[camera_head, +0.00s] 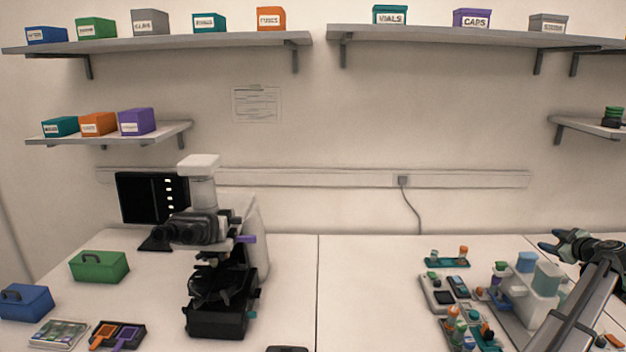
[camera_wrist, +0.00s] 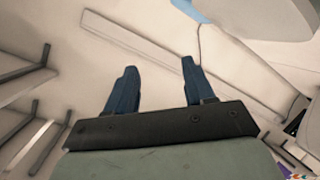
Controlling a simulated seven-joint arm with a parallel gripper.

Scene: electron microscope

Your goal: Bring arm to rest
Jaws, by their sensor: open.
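My gripper (camera_head: 549,240) is raised above the right end of the bench in the head view, with its fingers pointing left. In the wrist view my gripper (camera_wrist: 160,88) shows two blue fingers spread apart with nothing between them. My arm comes up from the lower right of the head view. The gripper is apart from the things on the bench, and the wrist view past the fingers shows mostly bare wall and the wall rail (camera_wrist: 140,42).
A microscope (camera_head: 215,260) stands on the left of the bench, with a green case (camera_head: 99,266) and a blue case (camera_head: 25,302) beside it. Near my arm are a white device (camera_head: 541,296), a teal rack (camera_head: 447,262) and small bottles. The bench middle (camera_head: 360,290) is clear.

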